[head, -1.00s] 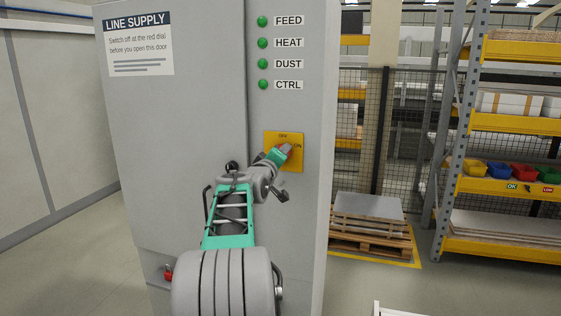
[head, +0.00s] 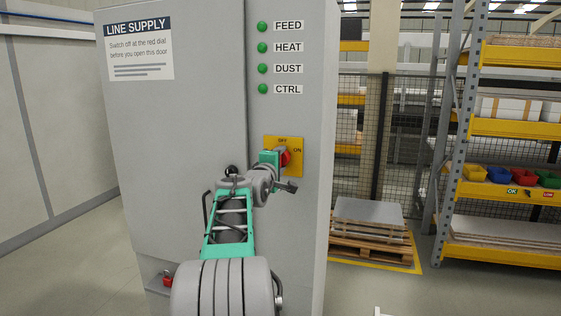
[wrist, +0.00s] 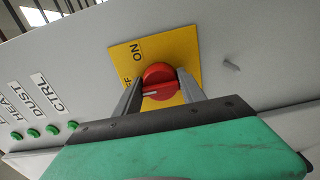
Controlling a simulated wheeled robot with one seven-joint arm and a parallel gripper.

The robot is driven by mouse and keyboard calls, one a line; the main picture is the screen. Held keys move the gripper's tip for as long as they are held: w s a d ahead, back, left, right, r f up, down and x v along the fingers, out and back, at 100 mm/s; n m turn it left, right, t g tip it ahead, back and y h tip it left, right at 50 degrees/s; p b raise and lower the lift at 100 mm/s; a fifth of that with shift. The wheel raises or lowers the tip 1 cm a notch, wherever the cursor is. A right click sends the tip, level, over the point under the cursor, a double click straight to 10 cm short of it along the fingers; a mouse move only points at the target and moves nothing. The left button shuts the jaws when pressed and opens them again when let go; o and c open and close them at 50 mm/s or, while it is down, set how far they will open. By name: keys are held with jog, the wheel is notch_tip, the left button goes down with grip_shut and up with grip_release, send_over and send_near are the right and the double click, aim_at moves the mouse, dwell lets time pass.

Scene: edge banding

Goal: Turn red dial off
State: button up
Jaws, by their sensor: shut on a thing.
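The red dial (head: 286,159) sits on a yellow plate (head: 298,170) marked OFF at the top and ON at the right, on the grey cabinet (head: 190,150). In the wrist view, the red dial (wrist: 159,76) lies between the two grey fingers of my gripper (wrist: 160,88), which is shut on it. A white mark on the dial points left in that view, toward the partly hidden OFF lettering. In the head view my gripper (head: 282,157) covers part of the dial.
Several green lamps (head: 262,47) labelled FEED, HEAT, DUST and CTRL are above the dial. A red padlock-like item (head: 167,280) is low on the cabinet. A pallet with boards (head: 370,230) and a yellow-grey shelf rack (head: 510,190) stand to the right.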

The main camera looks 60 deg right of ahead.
dwell(0.3)
jog(key=o, duration=1.4)
jog(key=shift+c, duration=0.2)
jog(key=s+a+b, duration=0.1)
jog(key=a+b, duration=0.1)
jog(key=a, duration=0.5)
jog(key=shift+a, duration=0.4)
jog(key=shift+s, duration=0.1)
